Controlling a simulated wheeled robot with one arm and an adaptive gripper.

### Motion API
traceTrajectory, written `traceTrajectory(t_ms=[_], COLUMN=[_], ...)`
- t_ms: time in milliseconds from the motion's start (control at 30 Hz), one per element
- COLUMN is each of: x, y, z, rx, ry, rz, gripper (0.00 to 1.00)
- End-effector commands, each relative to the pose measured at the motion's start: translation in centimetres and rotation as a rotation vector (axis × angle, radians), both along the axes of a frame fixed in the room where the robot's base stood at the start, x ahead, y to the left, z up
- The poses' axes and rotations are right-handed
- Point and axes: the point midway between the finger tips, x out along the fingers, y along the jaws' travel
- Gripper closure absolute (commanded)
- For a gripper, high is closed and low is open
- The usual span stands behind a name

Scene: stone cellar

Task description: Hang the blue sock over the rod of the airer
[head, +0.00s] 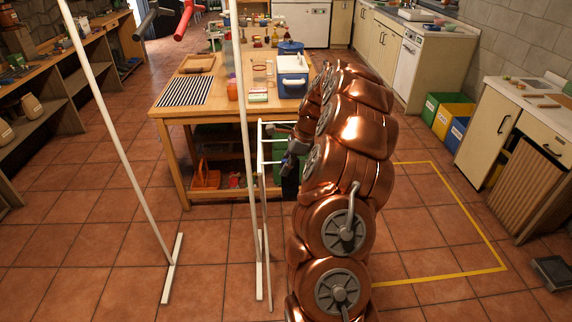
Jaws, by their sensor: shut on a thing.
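A white airer frame (262,180) with short horizontal rods stands left of my arm, in front of the wooden table. My gripper (284,138) is beside these rods, at the far end of my copper-coloured arm, and is largely hidden by the arm. It is shut on a small dark-blue piece of cloth, the blue sock (297,147). Only a little of the sock shows. Whether it touches a rod, I cannot tell.
Tall white poles (111,130) with floor feet stand at the left. The wooden table (214,104) behind carries a blue-and-white cooler (292,77) and a striped mat (185,91). Colored bins (447,114) stand right. The yellow-outlined floor (435,225) is clear.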

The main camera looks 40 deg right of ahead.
Motion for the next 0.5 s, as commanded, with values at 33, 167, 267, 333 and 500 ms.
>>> traceTrajectory(t_ms=[33, 167, 267, 333, 500], x=[0.00, 0.00, 0.01, 0.01, 0.02], y=[-0.01, -0.02, -0.02, -0.02, -0.03], z=[-0.01, 0.01, 0.01, 0.00, 0.01], rx=[0.000, 0.000, -0.001, 0.000, -0.001], ry=[0.000, 0.000, -0.001, 0.000, -0.001], rz=[0.000, 0.000, 0.000, 0.000, 0.000], gripper=[1.00, 1.00, 0.72, 0.65, 0.49])
